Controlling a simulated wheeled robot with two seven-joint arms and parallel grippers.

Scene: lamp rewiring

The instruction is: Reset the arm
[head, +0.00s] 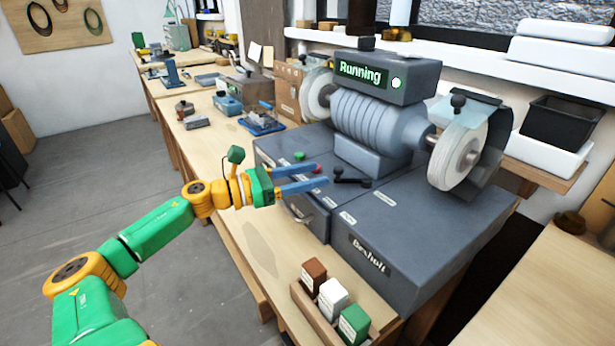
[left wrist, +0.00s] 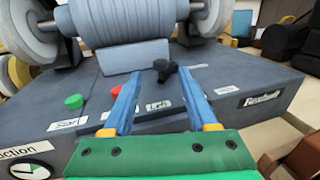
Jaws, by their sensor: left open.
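My left gripper (head: 319,175) reaches in from the left, over the front of the dark grey grinder base (head: 385,215). Its two blue fingers are apart with nothing between them. In the left wrist view the gripper (left wrist: 157,82) points toward the grinder's ribbed motor (left wrist: 135,22). A red button (left wrist: 116,91) shows just left of the left finger, and a green button (left wrist: 73,101) lies further left. A black lever (left wrist: 165,70) shows beyond the fingertips. I cannot tell whether a finger touches the panel. My right gripper is in neither view.
The grinder's display (head: 361,73) reads "Running". Grinding wheels stand at both ends, the near one (head: 458,152) under a clear shield. A wooden holder (head: 318,318) with brown, white and green blocks stands at the front of the bench. Open floor (head: 110,185) lies to the left.

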